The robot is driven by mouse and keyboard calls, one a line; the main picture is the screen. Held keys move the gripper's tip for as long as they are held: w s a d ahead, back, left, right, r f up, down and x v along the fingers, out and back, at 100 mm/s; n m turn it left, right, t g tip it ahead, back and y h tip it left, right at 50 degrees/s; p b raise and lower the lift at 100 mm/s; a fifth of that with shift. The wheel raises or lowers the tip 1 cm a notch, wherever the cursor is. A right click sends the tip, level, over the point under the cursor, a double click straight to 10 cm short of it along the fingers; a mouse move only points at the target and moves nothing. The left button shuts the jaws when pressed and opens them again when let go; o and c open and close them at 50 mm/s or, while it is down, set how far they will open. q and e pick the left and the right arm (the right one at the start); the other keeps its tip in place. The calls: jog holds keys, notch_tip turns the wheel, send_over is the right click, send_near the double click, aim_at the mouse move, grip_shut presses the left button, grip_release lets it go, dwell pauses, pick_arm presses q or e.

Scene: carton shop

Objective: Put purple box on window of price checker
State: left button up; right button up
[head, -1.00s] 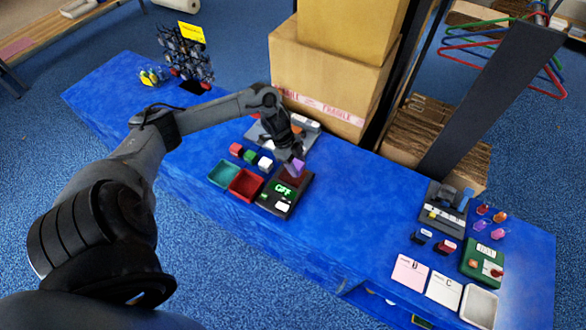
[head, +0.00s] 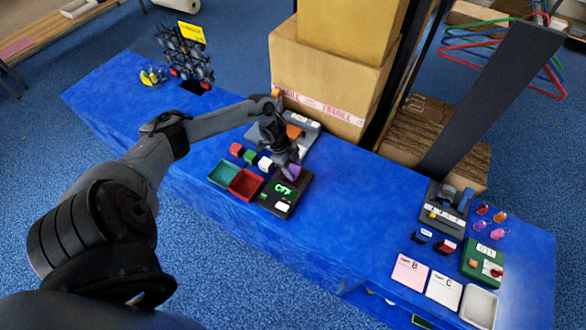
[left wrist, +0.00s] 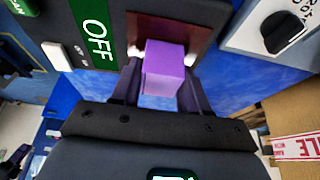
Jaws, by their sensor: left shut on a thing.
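The purple box (head: 291,173) is between the fingers of my left gripper (head: 287,166). In the left wrist view the purple box (left wrist: 164,70) sits between both fingers, its far end overlapping the dark reddish window (left wrist: 160,24). The price checker (head: 285,203) is a black unit with a green display (left wrist: 95,30) reading OFF. The gripper is over the window end of the checker. I cannot tell whether the box touches the window. My right gripper is out of view.
Red (head: 237,149), green (head: 250,157) and white (head: 265,163) boxes stand left of the gripper. Green (head: 213,174) and red (head: 235,192) trays lie beside the checker. A grey device (head: 308,125) and cartons (head: 330,85) stand behind.

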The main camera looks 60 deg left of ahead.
pick_arm(q)
jog(key=shift+f, duration=0.2)
jog(key=o, duration=1.2)
jog(key=shift+c, duration=0.2)
jog(key=shift+r, duration=0.15)
